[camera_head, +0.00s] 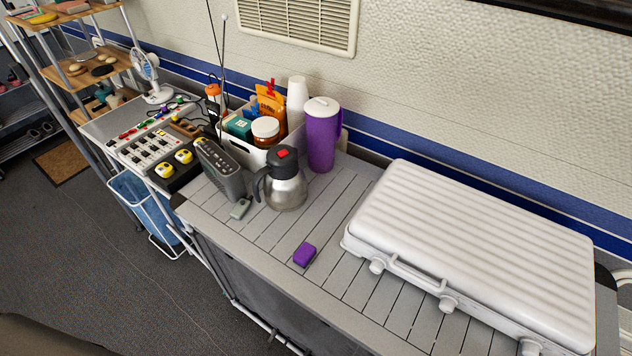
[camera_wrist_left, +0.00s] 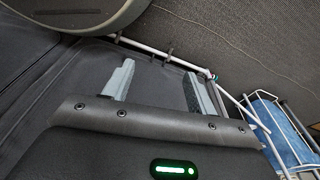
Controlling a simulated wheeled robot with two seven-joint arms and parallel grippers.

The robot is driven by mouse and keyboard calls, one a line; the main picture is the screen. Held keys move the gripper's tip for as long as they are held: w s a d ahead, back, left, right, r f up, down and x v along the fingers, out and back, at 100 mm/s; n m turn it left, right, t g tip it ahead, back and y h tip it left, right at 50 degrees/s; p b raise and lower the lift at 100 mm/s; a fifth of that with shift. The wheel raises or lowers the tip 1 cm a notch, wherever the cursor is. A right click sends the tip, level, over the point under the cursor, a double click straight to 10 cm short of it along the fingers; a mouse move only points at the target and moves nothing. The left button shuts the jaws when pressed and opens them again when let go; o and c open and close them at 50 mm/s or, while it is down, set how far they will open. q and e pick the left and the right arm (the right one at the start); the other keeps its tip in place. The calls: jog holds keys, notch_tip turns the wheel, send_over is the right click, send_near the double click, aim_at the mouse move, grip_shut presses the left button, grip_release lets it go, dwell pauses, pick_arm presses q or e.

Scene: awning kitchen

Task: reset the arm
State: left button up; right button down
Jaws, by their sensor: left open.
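My left gripper (camera_wrist_left: 156,88) shows in the left wrist view, its two grey fingers spread wide apart. Nothing is between the fingers. It is below table height beside the dark cloth side of the table, with white frame tubes beyond it. In the head view neither gripper shows. My right gripper is in neither view.
A slatted table (camera_head: 262,238) carries a white ribbed case (camera_head: 470,250), a purple block (camera_head: 305,254), a steel jug (camera_head: 285,185), a purple tumbler (camera_head: 322,140) and a grey radio (camera_head: 220,170). A blue bag (camera_head: 148,203) hangs at left. The floor (camera_head: 95,265) in front is clear.

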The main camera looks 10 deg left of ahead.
pick_arm(q)
jog(key=s+a+f, duration=0.2)
jog(key=s+f, duration=0.6)
jog(key=s, duration=0.3)
jog(key=shift+s+f+g, duration=0.3)
jog(key=shift+s+g, duration=0.1)
jog(key=shift+a, duration=0.1)
